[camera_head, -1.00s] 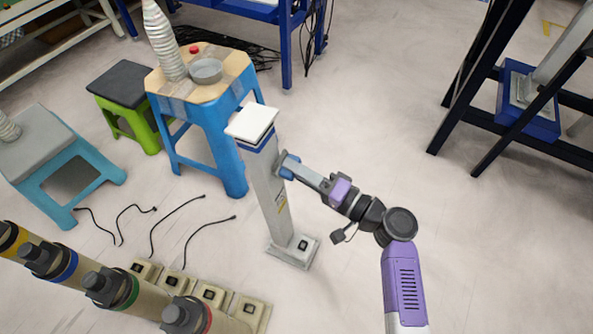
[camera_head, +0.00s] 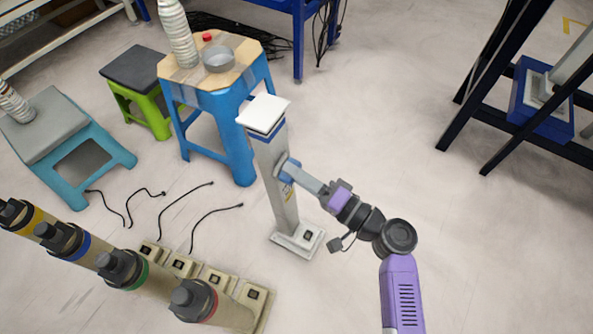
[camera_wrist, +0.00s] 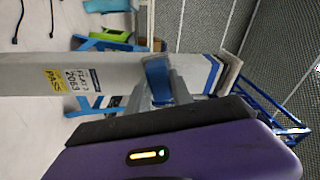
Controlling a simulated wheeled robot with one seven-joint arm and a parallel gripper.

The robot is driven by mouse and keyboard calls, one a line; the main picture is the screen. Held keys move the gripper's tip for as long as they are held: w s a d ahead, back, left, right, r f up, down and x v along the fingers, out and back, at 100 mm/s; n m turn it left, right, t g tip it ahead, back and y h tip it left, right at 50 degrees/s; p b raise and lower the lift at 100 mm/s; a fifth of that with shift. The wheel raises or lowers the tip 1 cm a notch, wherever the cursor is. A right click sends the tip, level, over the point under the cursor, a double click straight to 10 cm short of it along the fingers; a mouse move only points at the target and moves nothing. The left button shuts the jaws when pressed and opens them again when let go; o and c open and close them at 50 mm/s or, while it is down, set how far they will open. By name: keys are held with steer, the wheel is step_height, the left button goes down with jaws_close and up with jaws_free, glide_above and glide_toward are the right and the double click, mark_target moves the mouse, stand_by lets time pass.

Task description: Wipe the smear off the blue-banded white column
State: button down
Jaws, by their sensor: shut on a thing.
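The white column (camera_head: 275,185) stands upright on a square base, with a blue band near its top and a flat white cap. It lies across the wrist view (camera_wrist: 110,75), with its blue bands at the right. My gripper (camera_head: 297,171) is shut on a blue pad (camera_wrist: 157,80) at the column's right side, below the band. The pad appears to touch the column, but exact contact is hard to tell. A yellow label (camera_wrist: 53,79) shows on the column. I cannot make out the smear; the pad and fingers hide part of the face.
A blue stool (camera_head: 215,112) with a tall ribbed object and a grey dish stands behind the column. Capped cylinders (camera_head: 122,268) stand at the lower left near black cables. A dark frame (camera_head: 500,85) stands at the right.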

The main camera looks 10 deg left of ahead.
steer(key=shift+w+d+v, duration=0.1)
steer(key=shift+w+v, duration=0.1)
steer(key=shift+v, duration=1.25)
steer(key=shift+w+d+v, duration=0.1)
steer(key=shift+w+v, duration=0.1)
steer(key=shift+v, duration=1.2)
steer(key=shift+d+r, duration=0.1)
steer(key=v, duration=0.3)
steer(key=shift+w, duration=0.2)
steer(key=shift+r, duration=0.1)
steer(key=a, duration=0.2)
steer(key=w+a+r, duration=0.1)
steer(key=shift+a+r+p, duration=0.1)
steer(key=shift+r+p, duration=0.05)
steer(key=shift+p, duration=0.15)
steer(key=shift+s+b+x, duration=0.15)
steer(key=shift+b+x, duration=0.15)
steer(key=shift+x, duration=0.8)
steer(key=shift+s+b+x, duration=0.2)
steer(key=shift+b+x, duration=0.05)
steer(key=shift+x, duration=0.9)
steer(key=shift+a, duration=0.1)
